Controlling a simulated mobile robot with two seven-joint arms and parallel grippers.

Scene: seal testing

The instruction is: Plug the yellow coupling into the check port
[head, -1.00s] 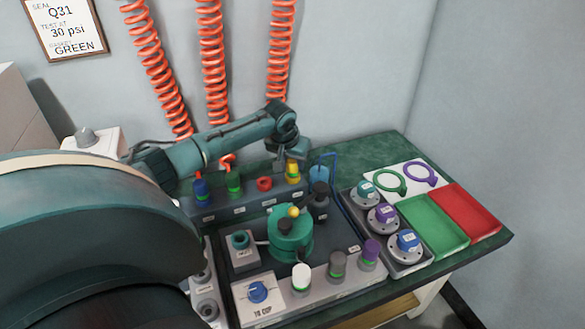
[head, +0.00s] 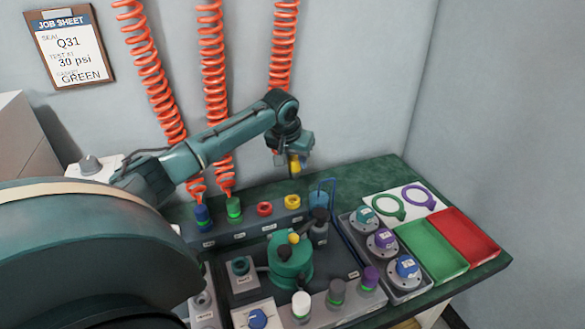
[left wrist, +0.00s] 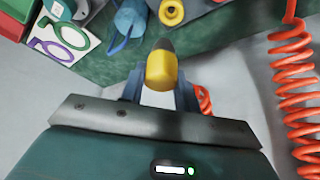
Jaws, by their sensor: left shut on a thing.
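My left gripper (head: 291,150) is shut on the yellow coupling (head: 295,164) and holds it in the air above the back rack. In the left wrist view the yellow coupling (left wrist: 162,72) sits between the fingers, its dark grey end pointing away from the gripper. Below it, a yellow-ringed socket (head: 292,201) in the rack stands empty. A grey box with a round teal port (head: 240,266) stands left of the green pot (head: 291,262); its label is too small to read, so I cannot tell whether it is the check port. My right gripper is not in view.
The rack (head: 240,228) also holds a blue coupling (head: 202,216), a green coupling (head: 233,209) and a red ring (head: 264,209). Capped posts line the front. Green (head: 432,250) and red (head: 470,238) trays lie right. Orange coiled hoses (head: 282,50) hang behind.

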